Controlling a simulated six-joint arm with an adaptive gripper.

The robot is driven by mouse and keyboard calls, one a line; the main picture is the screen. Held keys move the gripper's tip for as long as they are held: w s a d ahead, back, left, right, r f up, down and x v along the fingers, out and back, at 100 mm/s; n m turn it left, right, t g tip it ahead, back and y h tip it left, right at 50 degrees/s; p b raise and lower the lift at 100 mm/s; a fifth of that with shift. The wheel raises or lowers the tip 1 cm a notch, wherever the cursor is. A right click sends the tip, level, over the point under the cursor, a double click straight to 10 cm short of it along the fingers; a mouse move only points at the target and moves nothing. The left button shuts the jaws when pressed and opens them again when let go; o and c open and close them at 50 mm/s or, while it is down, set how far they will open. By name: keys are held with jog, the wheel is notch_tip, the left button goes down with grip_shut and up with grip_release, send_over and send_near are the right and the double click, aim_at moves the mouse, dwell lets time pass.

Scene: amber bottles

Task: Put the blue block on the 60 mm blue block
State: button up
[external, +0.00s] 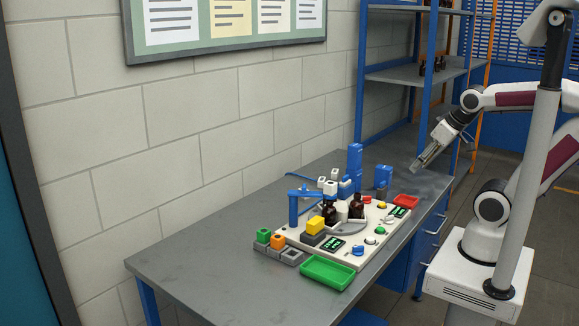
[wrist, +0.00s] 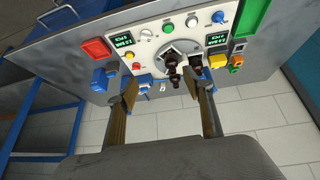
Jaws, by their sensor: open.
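A blue block (external: 383,176) stands near the table's far right edge, with a grey piece below it. A taller blue piece (external: 354,163) stands to its left, beside the white panel. I cannot tell which blue piece measures 60 mm. In the wrist view a blue block (wrist: 101,79) shows left of my fingers, near the red tray. Another blue shape (wrist: 146,80) shows beyond them, partly screened by the left finger. My gripper (external: 419,165) is open and empty, raised at the table's right side, apart from the blocks. Its spread fingers also show in the wrist view (wrist: 165,90).
The white panel (external: 350,258) carries amber bottles (external: 357,208), buttons and displays. A red tray (external: 405,201) and a green tray (external: 327,272) flank it. A grey holder (external: 291,257) with coloured blocks stands left. The table's front left is clear.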

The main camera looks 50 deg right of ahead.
jog(key=shift+s+a+f+n+g+y, duration=0.2)
jog(key=shift+s+a, duration=0.35)
jog(key=shift+s, duration=0.2)
jog(key=shift+s+a+f+n+g+y, duration=0.1)
jog(key=shift+s+a+f+y, duration=0.1)
jog(key=shift+s+a, duration=0.45)
jog(key=shift+d, duration=0.1)
